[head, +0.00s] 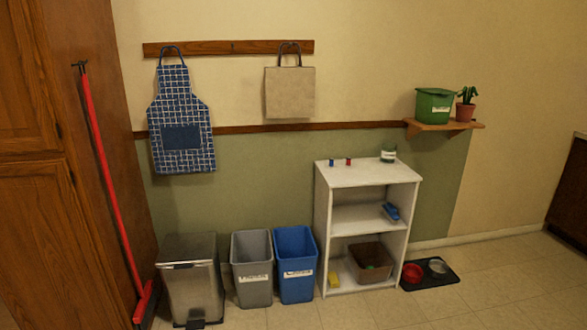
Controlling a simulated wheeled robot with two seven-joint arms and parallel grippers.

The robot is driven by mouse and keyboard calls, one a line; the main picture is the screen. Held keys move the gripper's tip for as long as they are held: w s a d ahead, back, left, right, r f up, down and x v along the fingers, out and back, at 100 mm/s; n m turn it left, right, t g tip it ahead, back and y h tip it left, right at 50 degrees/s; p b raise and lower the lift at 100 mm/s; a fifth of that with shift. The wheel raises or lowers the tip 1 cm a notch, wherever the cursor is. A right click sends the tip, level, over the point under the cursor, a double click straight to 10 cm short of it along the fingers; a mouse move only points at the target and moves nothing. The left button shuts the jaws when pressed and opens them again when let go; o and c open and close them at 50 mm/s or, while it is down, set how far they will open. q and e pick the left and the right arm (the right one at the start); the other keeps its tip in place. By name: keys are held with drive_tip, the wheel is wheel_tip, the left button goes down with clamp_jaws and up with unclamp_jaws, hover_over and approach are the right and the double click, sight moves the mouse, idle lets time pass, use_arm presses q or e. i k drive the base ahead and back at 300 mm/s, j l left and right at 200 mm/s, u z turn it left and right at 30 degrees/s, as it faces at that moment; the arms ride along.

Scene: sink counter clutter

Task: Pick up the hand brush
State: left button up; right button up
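A small blue item (391,211), which looks like the hand brush, lies on the middle shelf of the white shelf unit (334,229). It is near the right side of that shelf, and a paler part shows along its lower edge. It is too small to make out its bristles or handle clearly. Neither of my grippers shows in the head view.
A grey bin (251,270), a blue bin (294,266) and a pedal bin (191,282) stand left of the unit. A red broom (108,175) leans on the wooden cabinet (70,230). A bowl mat (430,284) lies right. Floor in front is clear.

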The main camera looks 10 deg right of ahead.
sight(389, 211)
drive_tip(key=k+z, duration=0.45)
drive_tip(key=k, duration=0.5)
drive_tip(key=i+j, duration=0.5)
drive_tip(key=j, duration=0.2)
drive_tip(key=i+j, duration=0.45)
drive_tip(key=j, duration=0.25)
drive_tip(key=i+j+u, duration=0.1)
drive_tip(key=i+j, duration=0.4)
drive_tip(key=j, duration=0.2)
drive_tip(key=i+j, duration=0.5)
drive_tip(key=j, duration=0.15)
drive_tip(key=i+l, duration=0.15)
drive_tip(key=i, duration=0.3)
drive_tip(key=i+l+u, duration=0.1)
drive_tip(key=i, duration=0.3)
drive_tip(key=i+l, duration=0.3)
drive_tip(key=i, duration=0.15)
drive_tip(key=i+l, duration=0.1)
drive_tip(key=l, duration=0.35)
drive_tip(key=i+l, duration=0.1)
drive_tip(key=l, duration=0.4)
drive_tip(key=i+l+u, duration=0.1)
drive_tip(key=l, duration=0.35)
drive_tip(key=i+l, duration=0.1)
drive_tip(key=l, duration=0.35)
drive_tip(key=i+l, duration=0.1)
drive_tip(key=l, duration=0.35)
